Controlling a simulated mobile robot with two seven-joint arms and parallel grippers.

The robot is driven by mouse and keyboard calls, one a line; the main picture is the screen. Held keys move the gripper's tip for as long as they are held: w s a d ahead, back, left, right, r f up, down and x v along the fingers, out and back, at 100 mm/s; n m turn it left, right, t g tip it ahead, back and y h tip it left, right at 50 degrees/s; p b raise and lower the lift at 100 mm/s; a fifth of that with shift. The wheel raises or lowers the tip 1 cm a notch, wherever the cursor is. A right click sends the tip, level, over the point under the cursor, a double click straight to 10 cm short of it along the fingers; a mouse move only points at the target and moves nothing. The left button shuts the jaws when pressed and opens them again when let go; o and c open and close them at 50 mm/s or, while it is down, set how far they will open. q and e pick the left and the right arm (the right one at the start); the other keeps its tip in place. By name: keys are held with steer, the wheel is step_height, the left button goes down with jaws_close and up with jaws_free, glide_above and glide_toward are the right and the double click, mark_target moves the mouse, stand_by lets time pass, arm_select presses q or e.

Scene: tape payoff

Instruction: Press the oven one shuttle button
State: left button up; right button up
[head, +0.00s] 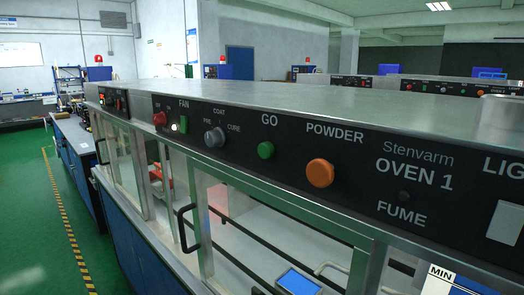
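The Stenvarm OVEN 1 control panel (350,165) runs along the front of a long metal housing close to me. A green button (265,150) sits under the label GO. A larger orange button (320,173) sits under the label POWDER. A grey COAT selector knob (214,138) with PRE and CURE marks is left of them. FAN controls with a red button (159,118) and a lit button (182,124) are further left. I can read no label saying shuttle. Neither of my grippers is in view.
Below the panel are framed glass doors with a dark handle (188,228). Blue cabinets (78,160) stand further back at left. The green floor (35,225) at left is open, with a yellow-black striped line (68,220).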

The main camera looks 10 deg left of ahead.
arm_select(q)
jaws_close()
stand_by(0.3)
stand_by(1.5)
